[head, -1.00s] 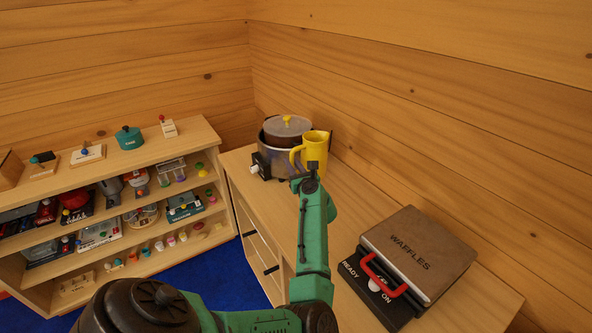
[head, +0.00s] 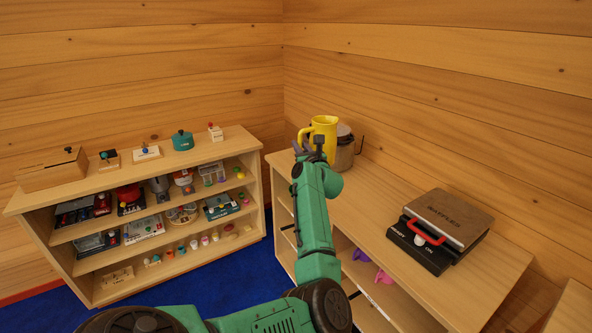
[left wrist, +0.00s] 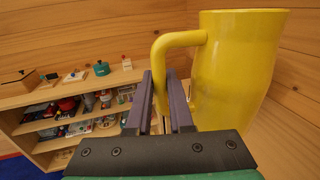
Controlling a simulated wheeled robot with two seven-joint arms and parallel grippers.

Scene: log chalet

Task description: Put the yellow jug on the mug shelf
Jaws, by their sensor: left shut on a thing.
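The yellow jug (head: 324,128) is upright at the far end of the right-hand cabinet, in front of the pot as I see it. It also fills the right of the left wrist view (left wrist: 238,75). My left gripper (head: 309,146) is shut on the jug's handle, its two fingers (left wrist: 165,100) on either side of the handle's lower part. The jug's base is hidden behind the gripper in the head view. Pink and purple things (head: 383,276), perhaps mugs, sit on a shelf inside the right-hand cabinet. My right gripper is not in view.
The pot (head: 345,152) stands close behind the jug. A waffle maker (head: 440,228) sits on the right-hand cabinet top (head: 388,199), with bare wood between it and the pot. A shelf unit (head: 100,192) full of small items stands at the left. Log walls close the corner.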

